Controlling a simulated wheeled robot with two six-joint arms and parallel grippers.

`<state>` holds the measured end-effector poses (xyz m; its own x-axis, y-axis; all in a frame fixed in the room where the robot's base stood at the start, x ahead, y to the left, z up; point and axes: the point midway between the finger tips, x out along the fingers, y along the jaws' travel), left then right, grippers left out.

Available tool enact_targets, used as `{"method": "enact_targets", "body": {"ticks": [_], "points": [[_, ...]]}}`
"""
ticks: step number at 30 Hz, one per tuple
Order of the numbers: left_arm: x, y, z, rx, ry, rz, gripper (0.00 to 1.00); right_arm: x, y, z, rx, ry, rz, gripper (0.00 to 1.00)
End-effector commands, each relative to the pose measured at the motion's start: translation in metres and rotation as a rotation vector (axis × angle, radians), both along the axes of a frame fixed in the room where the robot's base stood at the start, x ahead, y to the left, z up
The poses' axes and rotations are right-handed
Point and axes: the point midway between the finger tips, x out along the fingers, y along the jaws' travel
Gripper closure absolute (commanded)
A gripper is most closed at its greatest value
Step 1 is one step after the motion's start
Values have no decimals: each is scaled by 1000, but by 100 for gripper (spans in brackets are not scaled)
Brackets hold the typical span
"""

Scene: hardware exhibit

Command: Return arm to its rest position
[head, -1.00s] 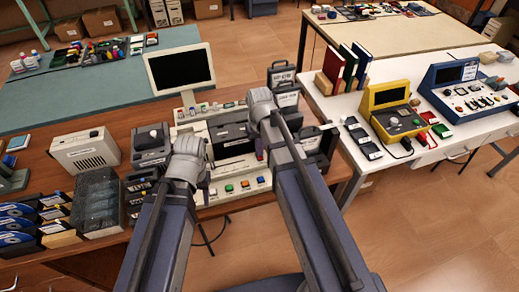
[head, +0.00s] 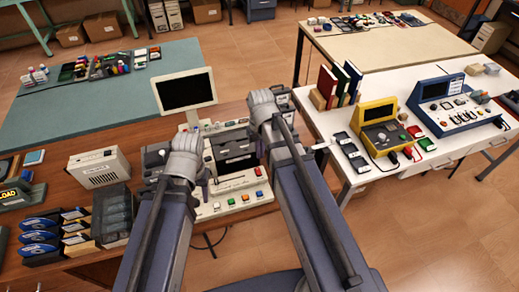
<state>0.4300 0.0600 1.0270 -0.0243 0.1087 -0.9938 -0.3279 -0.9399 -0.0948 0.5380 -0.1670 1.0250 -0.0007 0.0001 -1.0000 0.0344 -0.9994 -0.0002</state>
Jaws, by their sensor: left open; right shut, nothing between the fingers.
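My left arm comes in from lower left; its gripper (head: 182,168) is at the brown bench's front, beside the beige console (head: 232,203), and is open. My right gripper (head: 268,108) lies farther forward and right, over the console's right side, and is shut with nothing seen in it. My wrists and forearms hide most of both grippers' fingers. Both arms reach forward over the bench.
The brown bench holds a dark monitor (head: 187,92), a beige box (head: 98,167) and blue-labelled packs (head: 42,235). On the white table at right stand a yellow device (head: 378,115) and a blue instrument (head: 452,105). Floor at lower right is clear.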

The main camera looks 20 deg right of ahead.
Motion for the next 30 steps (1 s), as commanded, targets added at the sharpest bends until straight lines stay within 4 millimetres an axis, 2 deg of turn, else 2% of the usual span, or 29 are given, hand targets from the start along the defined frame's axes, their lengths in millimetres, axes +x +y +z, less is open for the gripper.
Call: {"method": "enact_targets", "body": {"ticks": [1,3,16,20,24,27,30], "points": [[0,0,11,0,0,0,50,-2,0,11,0,0,0,100],[0,0,14,0,0,-1,50,-2,0,14,0,0,0,100],[0,0,11,0,0,0,50,-6,4,11,-2,2,9,100],[0,0,-1,0,0,0,50,-32,35,-1,-22,13,81,100],[0,0,-16,0,0,0,50,-70,73,-15,-60,28,187,100],[0,0,-22,0,0,1,50,-91,92,-21,-82,34,246,100],[0,0,-26,0,0,1,50,-104,102,-25,-97,38,282,100]]}}
